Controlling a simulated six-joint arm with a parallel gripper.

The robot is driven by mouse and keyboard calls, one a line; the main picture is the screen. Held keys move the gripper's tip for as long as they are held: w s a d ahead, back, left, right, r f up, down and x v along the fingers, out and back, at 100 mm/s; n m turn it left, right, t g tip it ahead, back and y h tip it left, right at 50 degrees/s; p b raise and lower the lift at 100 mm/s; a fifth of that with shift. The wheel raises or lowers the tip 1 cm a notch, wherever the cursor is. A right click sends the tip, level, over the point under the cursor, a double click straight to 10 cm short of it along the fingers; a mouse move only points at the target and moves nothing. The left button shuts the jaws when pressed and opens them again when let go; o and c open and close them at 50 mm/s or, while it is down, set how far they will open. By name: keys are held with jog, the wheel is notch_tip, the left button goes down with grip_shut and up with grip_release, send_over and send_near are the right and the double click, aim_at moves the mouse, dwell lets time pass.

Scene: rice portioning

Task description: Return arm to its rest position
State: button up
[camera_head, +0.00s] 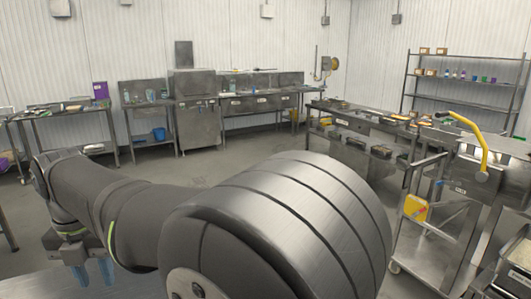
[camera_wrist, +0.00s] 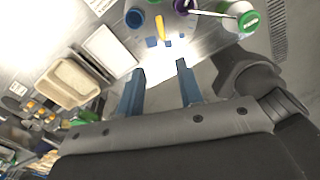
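My gripper (camera_wrist: 160,70) shows two blue fingers set apart in the wrist view, with a clear gap and nothing between them. In the head view my gripper (camera_head: 93,277) hangs at the lower left, below the bent dark arm, fingers pointing down. The arm's large metal joint fills the lower middle of the head view and hides the floor behind it. In the wrist view a bright steel surface lies beyond the fingertips.
In the wrist view, a tan container (camera_wrist: 72,84), white tray (camera_wrist: 110,50), blue-rimmed cup (camera_wrist: 135,18) and green-lidded bottle (camera_wrist: 246,20) lie beyond the fingers. In the head view, a steel cart (camera_head: 430,240) stands right and a shelf rack (camera_head: 465,83) behind; floor left of centre is clear.

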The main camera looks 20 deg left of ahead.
notch_tip(320, 180, down, 18)
jog(key=shift+d, duration=0.1)
jog(key=shift+r+m, duration=0.15)
jog(key=shift+m, duration=0.25)
notch_tip(320, 180, up, 17)
jog(key=f+m+t, duration=0.1)
jog(key=f+m, duration=0.1)
jog(key=f, duration=0.3)
jog(key=f+m+t, duration=0.1)
jog(key=f+m, duration=0.1)
jog(key=f, duration=0.3)
jog(key=f+m+t+h, duration=0.1)
jog(key=f+m+t, duration=0.1)
jog(key=f, duration=0.3)
jog(key=shift+s+a+f+m, duration=0.25)
jog(key=shift+f+m, duration=0.15)
jog(key=shift+m, duration=0.1)
jog(key=shift+d+f+m, duration=0.1)
jog(key=shift+f+m, duration=0.2)
jog(key=shift+f, duration=0.35)
